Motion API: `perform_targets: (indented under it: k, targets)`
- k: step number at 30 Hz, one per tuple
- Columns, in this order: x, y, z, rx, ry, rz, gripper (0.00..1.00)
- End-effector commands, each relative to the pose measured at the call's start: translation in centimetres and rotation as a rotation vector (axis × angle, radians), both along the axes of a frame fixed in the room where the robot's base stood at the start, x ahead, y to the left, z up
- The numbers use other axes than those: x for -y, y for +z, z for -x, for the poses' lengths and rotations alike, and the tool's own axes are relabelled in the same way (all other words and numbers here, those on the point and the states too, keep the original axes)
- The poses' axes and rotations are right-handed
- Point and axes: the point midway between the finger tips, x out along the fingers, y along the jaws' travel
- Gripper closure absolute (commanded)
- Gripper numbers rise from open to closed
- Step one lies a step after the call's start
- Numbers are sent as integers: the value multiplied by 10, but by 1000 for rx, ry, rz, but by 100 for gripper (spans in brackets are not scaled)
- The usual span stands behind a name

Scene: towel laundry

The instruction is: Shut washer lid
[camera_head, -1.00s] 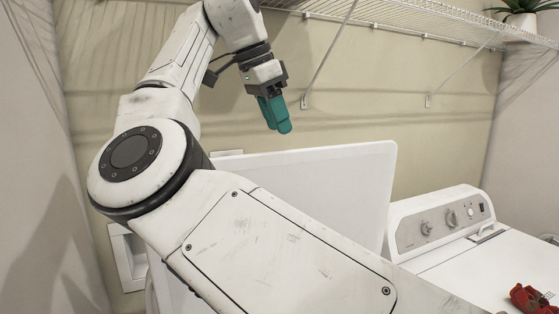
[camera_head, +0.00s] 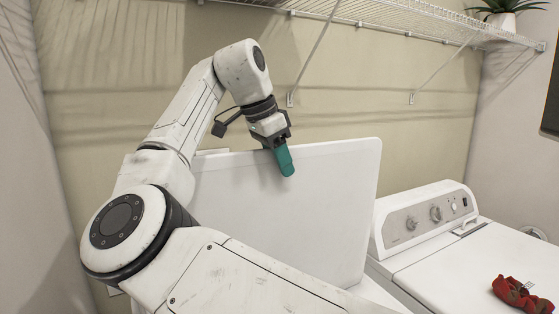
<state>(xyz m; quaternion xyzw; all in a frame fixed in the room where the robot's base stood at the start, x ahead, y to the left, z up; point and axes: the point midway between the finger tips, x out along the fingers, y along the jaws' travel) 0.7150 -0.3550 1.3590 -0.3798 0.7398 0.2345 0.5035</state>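The washer lid (camera_head: 325,205) is a large white panel standing raised, nearly upright, in the middle of the view. My gripper (camera_head: 284,170) has teal fingers that point down at the lid's top edge. The fingers overlap the upper part of the lid in the picture; I cannot tell whether they touch it. The fingers look close together from this side, and I see nothing between them. My arm hides the lid's lower left part and most of the washer body.
A white machine with a control panel (camera_head: 430,218) stands to the right, with a crumpled red cloth (camera_head: 524,294) on its top. A wire shelf (camera_head: 400,22) with a potted plant (camera_head: 499,14) runs along the wall above. The wall behind the lid is close.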

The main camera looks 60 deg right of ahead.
Motion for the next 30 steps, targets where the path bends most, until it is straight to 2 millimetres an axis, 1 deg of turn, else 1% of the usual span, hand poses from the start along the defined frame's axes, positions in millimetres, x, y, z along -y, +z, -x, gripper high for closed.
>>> perform_targets:
  k: [2,12,15,30]
  targets:
    - [0,0,0,0,0,0,61]
    - [0,0,0,-1,0,-1,92]
    - [0,0,0,-1,0,-1,100]
    - [2,0,0,6,-2,3,100]
